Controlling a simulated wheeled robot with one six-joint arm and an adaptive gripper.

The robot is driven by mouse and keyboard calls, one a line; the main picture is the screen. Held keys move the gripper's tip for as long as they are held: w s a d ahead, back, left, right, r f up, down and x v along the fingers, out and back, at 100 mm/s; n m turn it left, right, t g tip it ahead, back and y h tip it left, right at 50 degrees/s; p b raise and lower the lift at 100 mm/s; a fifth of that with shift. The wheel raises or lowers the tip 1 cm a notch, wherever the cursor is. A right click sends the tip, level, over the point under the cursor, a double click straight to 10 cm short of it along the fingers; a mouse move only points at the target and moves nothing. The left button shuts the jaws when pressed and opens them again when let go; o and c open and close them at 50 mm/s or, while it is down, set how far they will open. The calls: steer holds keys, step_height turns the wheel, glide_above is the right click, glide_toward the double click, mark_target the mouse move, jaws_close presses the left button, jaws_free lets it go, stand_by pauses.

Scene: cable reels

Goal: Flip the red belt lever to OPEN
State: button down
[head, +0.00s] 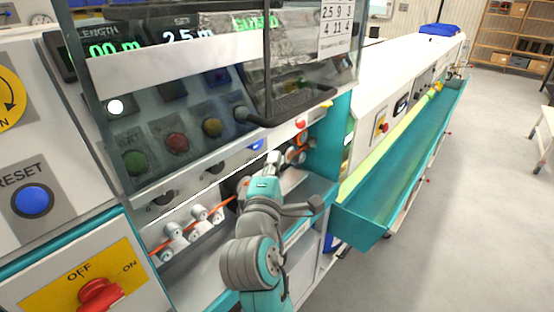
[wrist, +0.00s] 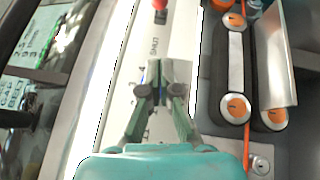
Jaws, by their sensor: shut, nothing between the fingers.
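The red belt lever's round knob (head: 300,124) shows in the head view on the white panel, above and right of my gripper (head: 273,158). In the wrist view the red knob (wrist: 160,4) is cut by the top edge, beyond the tips of my gripper (wrist: 162,88). My gripper is shut and empty, over the white panel strip, apart from the knob. Small sideways lettering (wrist: 154,48) lies on the panel between knob and fingertips; I cannot read it surely. The lever's shaft is not clear in either view.
Belt rollers with orange hubs (wrist: 237,107) and a metal guard (wrist: 277,50) stand right of my gripper in the wrist view. A clear hinged cover with a dark handle (head: 290,108) hangs above my arm. White rollers (head: 195,222) carry an orange cable at left.

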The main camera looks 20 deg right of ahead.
mark_target(301, 124)
steer(key=w+d+r, duration=0.1)
steer(key=w+d, duration=0.6)
steer(key=shift+w+r, duration=0.3)
steer(key=shift+r, duration=0.1)
